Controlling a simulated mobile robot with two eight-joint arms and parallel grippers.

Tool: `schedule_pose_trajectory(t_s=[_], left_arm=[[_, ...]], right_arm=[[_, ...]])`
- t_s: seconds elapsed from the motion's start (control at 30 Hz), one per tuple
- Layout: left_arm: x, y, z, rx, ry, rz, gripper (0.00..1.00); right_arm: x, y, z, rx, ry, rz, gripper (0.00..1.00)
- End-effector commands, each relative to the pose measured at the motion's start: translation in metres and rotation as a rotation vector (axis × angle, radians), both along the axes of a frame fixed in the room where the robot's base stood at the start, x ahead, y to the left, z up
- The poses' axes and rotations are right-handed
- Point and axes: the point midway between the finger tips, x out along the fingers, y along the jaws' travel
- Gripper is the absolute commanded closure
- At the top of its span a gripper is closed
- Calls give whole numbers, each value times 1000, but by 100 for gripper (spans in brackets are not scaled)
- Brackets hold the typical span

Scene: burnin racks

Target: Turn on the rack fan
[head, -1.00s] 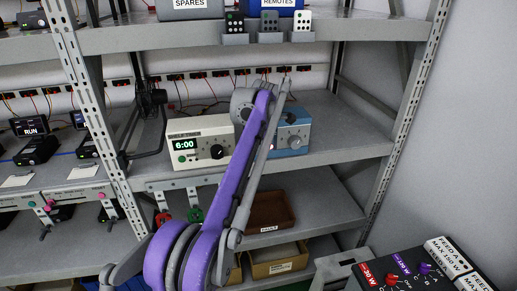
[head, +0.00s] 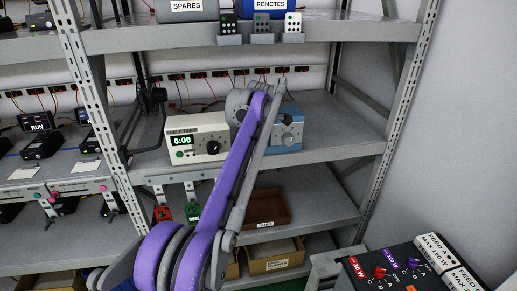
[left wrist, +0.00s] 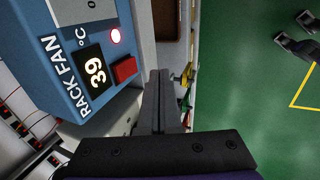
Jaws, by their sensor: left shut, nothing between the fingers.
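The rack fan unit is a blue box (head: 288,130) on the middle shelf, partly covered by my left arm in the head view. In the left wrist view the blue box (left wrist: 82,40) shows the words RACK FAN and a display (left wrist: 94,68) reading 39 °C. A red button (left wrist: 125,70) sits beside the display, and a small round lamp (left wrist: 115,36) glows pinkish. My left gripper (left wrist: 160,76) is shut and empty, with its tips just beside the red button, apparently apart from it. My right gripper is in neither view.
A cream shelf timer (head: 197,138) reading 6:00 stands left of the blue box. A small black fan (head: 150,97) is behind it at the left. A brown bin (head: 268,208) sits below. A black panel with knobs (head: 400,270) is at lower right.

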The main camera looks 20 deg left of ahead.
Motion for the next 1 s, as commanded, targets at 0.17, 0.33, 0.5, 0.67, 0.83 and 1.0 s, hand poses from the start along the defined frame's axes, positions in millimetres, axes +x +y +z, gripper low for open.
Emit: schedule_pose_trajectory(t_s=[0.17, 0.33, 0.5, 0.67, 0.83, 1.0], left_arm=[[-11, -10, 49, 0, -3, -1, 100], [-19, -16, 78, 0, -4, -1, 100], [-24, -19, 93, 0, -2, 0, 100], [-26, -20, 95, 0, 0, 0, 100], [-26, -20, 94, 0, 0, 0, 100], [-26, -21, 93, -1, 2, -1, 100]], right_arm=[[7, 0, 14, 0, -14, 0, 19], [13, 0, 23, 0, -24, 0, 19], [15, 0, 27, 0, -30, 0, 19], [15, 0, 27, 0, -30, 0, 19], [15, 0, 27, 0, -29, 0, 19], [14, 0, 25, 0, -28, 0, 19]])
